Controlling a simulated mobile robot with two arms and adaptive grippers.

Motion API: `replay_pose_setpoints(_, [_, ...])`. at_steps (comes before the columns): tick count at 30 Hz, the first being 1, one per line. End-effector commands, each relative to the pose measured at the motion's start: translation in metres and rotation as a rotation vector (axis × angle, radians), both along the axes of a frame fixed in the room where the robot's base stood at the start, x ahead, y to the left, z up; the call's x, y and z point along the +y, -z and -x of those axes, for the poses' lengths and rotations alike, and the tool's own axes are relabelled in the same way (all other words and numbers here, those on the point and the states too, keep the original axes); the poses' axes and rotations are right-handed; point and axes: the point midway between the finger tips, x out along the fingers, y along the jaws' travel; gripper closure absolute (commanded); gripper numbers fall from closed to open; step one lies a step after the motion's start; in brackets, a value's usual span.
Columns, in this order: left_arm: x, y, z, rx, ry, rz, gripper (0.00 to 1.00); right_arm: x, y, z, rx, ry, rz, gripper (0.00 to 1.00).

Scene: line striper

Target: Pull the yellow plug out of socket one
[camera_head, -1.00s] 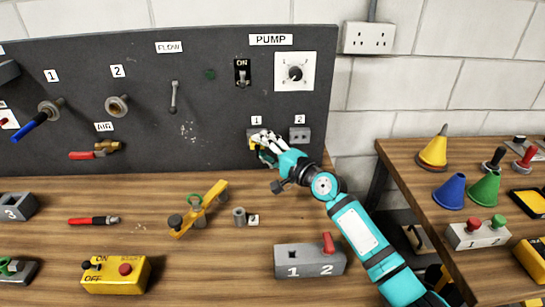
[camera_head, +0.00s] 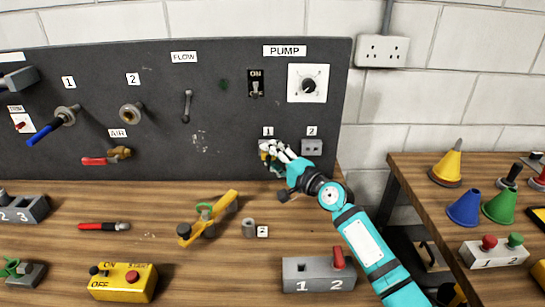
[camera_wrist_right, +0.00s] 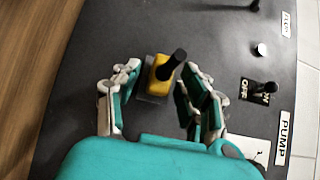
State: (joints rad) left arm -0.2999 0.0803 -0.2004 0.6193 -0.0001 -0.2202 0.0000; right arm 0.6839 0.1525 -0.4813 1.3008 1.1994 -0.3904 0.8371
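The yellow plug (camera_wrist_right: 164,78) sits at socket one (camera_wrist_right: 150,97), a grey block on the dark panel; a black stub sticks out of the plug. In the head view the plug (camera_head: 264,145) is mostly hidden by my right gripper, below the "1" label. My right gripper (camera_head: 275,155) is at the plug. In the right wrist view its fingers (camera_wrist_right: 161,95) stand on either side of the plug, with visible gaps, so it looks open around it. Socket two (camera_head: 312,147) is a grey block just to the right, with no plug in it. My left gripper is not in view.
The panel also carries the pump switch (camera_head: 256,83), a dial (camera_head: 308,84) and valves on the left. On the bench below lie a yellow valve handle (camera_head: 208,218), a grey 1-2 switch box (camera_head: 318,274) and a yellow control box (camera_head: 122,281). A side table (camera_head: 420,200) holds coloured cones.

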Motion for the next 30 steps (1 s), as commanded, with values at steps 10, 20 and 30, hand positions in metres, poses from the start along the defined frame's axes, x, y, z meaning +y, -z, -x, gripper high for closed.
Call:
replay_pose_setpoints(10, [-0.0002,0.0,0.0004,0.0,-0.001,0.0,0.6,-0.0002,0.0005,-0.0001,0.001,0.0,0.001,1.0])
replay_pose_setpoints(20, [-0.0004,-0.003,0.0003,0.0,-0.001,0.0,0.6,-0.0002,0.0002,0.0023,0.002,0.0,0.001,1.0])
replay_pose_setpoints(30, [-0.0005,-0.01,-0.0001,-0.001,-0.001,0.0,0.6,0.0,0.0015,0.0094,0.004,-0.001,0.002,1.0])
